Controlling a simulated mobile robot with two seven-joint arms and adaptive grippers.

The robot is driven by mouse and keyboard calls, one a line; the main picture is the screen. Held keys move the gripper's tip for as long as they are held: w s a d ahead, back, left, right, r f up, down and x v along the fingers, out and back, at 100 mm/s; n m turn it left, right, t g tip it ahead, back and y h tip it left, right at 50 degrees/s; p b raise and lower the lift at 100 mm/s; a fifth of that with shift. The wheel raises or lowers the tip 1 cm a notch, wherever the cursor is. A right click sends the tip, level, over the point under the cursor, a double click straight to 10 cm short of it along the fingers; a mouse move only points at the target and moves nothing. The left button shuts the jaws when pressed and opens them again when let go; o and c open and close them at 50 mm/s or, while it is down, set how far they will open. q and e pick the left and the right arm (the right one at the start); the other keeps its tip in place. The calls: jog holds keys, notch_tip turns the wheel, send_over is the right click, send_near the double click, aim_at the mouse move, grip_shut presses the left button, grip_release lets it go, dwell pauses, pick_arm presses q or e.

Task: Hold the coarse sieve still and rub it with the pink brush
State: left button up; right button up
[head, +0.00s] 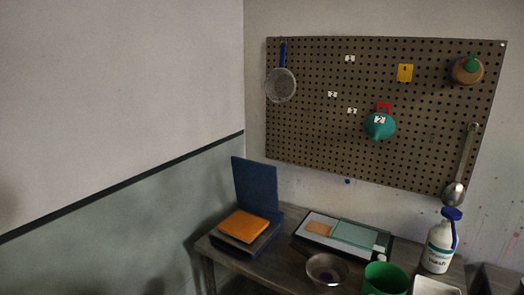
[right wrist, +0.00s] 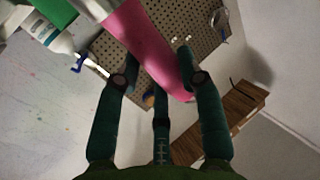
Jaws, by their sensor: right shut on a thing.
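A sieve (head: 281,84) with a round grey mesh and a blue handle hangs upright at the upper left of the pegboard; I cannot tell how coarse its mesh is. My right gripper (right wrist: 157,56) is shut on a pink object, the pink brush (right wrist: 142,40), which lies slanted between its dark green fingers in the right wrist view. The bristles of the brush are not clearly seen. Neither gripper shows in the head view, and my left gripper is in no view.
The pegboard (head: 330,135) also holds a teal pot (head: 379,126), a brown pot (head: 467,69) and a ladle (head: 455,192).

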jog(key=shift+n+y, duration=0.5)
jog(key=shift+y, duration=0.1)
jog(key=shift+s+a+f, duration=0.25)
jog(key=shift+s+f, duration=0.1)
jog(key=shift+s, duration=0.3)
jog(key=shift+s+a+f, duration=0.3)
jog(key=shift+s+f, duration=0.1)
jog(key=shift+s, duration=0.25)
jog(key=shift+s+a+f, duration=0.25)
jog(key=shift+s+f, duration=0.1)
jog(key=shift+s, duration=0.3)
